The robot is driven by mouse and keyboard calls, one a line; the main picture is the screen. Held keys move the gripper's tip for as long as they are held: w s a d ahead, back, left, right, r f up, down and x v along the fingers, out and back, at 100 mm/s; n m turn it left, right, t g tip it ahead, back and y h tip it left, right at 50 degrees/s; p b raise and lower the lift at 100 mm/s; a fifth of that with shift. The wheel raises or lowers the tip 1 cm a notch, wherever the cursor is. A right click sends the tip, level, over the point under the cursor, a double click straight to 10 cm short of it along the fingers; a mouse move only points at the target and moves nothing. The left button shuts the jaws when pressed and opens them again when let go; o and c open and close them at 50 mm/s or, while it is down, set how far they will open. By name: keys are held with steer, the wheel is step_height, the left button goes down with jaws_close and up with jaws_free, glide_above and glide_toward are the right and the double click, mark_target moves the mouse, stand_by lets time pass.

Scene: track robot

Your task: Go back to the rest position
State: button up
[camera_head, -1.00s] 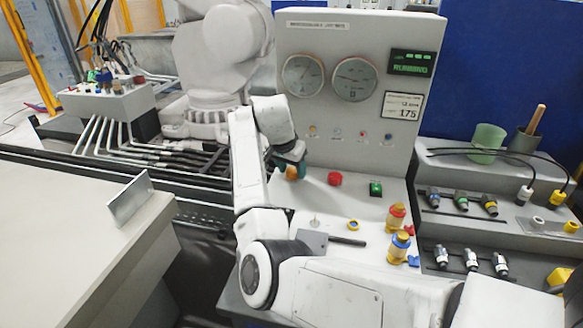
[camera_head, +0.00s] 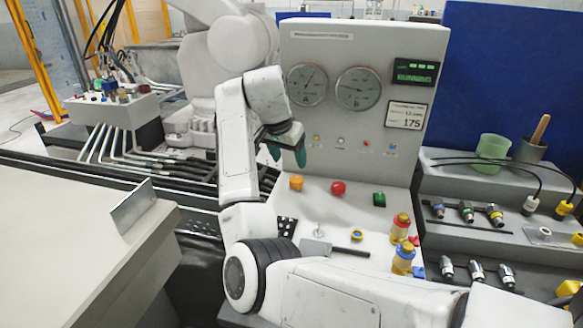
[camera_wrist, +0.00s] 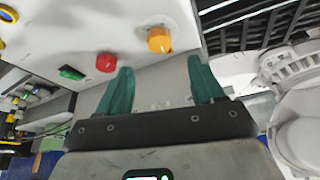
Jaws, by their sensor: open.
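My gripper (camera_head: 287,153) is in front of the upright panel, above and left of the orange knob (camera_head: 296,183). In the wrist view my gripper (camera_wrist: 161,82) shows two green fingers spread apart with nothing between them. The orange knob (camera_wrist: 159,40) lies beyond the fingertips there, apart from them. The red button (camera_head: 338,188) sits to the right of the knob; it also shows in the wrist view (camera_wrist: 106,62). The green switch (camera_head: 379,199) is further right on the same sloped console (camera_head: 325,212).
The panel (camera_head: 365,50) with two gauges rises close behind my gripper. Yellow-and-red and yellow-and-blue fittings (camera_head: 401,226) stand at the console's right. A grey stepped rack (camera_head: 470,180) holds connectors and cups. A beige table (camera_head: 70,240) is at left. A white robot arm (camera_head: 235,45) stands behind.

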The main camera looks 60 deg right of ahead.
steer(key=shift+a+r, duration=0.25)
steer(key=shift+r, duration=0.4)
